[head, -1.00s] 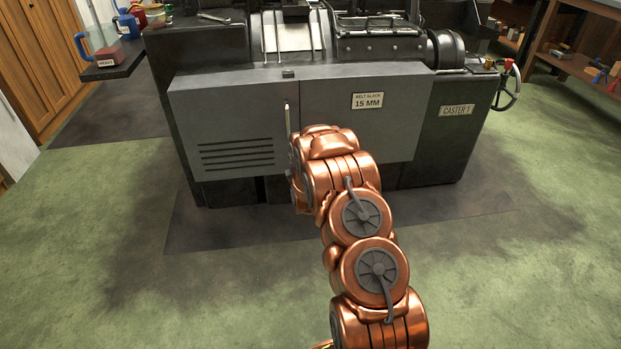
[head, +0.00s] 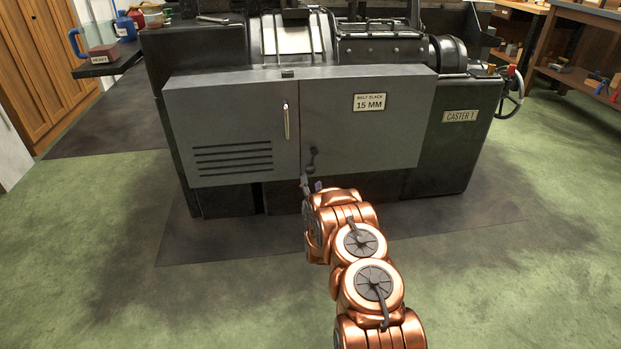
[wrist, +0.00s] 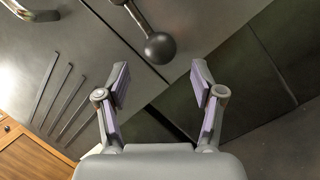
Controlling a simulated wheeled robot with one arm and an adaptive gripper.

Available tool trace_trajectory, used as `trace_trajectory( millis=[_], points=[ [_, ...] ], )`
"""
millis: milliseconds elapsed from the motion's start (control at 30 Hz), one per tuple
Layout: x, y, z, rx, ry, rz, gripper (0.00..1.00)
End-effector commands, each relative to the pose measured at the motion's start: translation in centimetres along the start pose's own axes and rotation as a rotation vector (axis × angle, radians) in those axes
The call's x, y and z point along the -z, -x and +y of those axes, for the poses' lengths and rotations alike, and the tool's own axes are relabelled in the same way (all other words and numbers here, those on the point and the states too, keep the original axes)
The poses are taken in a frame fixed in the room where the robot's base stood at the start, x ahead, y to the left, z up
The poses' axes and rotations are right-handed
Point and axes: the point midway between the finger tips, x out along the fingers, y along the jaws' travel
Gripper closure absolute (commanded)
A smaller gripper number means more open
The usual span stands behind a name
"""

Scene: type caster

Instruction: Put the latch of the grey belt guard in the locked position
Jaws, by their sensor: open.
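The grey belt guard (head: 235,115) is a wide two-panel cover on the front of the machine. Its latch (head: 313,160) is a short dark lever with a ball knob, low on the right panel near the seam. The lever points down, with the knob at its lower end. In the wrist view the ball knob (wrist: 160,47) lies ahead of my gripper (wrist: 160,82), centred between the fingers but beyond their tips. My gripper is open and empty. In the head view my gripper (head: 312,186) is just below the latch, partly hidden by my wrist.
A silver handle (head: 286,121) stands upright on the left panel, beside the seam. Vent slots (head: 233,158) lie left of it. A "15 MM" label (head: 369,102) is on the right panel. A side shelf (head: 105,66) holds a mug and a block marked "HEAVY". The floor in front is clear.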

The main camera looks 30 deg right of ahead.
Motion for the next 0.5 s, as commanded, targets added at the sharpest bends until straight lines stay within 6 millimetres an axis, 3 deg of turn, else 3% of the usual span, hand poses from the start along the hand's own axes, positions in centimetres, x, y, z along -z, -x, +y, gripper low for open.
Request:
trace_trajectory(
  millis=[200,500],
  points=[
    [0.1,-2.7,-0.2,0.000,0.000,-0.001,0.33],
    [0.0,-4.2,-0.1,0.000,0.000,0.000,0.33]
  ],
)
